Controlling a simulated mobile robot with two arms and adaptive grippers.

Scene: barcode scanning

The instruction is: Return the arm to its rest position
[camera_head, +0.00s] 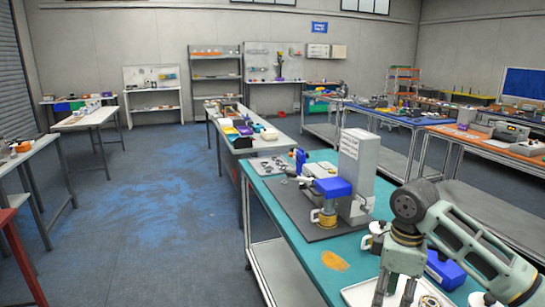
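My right arm enters from the right edge. My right gripper (393,293) points down over the front right of the teal bench (295,252), above a white tray (358,292). Its two fingers look apart, with nothing clear between them. The fingertips are close to the bottom edge of the picture. My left gripper and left arm are not in view.
A grey upright device (357,160) stands on the bench. Beside it, a blue-topped unit with a brass-coloured part (328,217) sits on a dark mat (292,207). A blue object (444,269) lies behind my arm. Blue floor (150,215) at left is clear.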

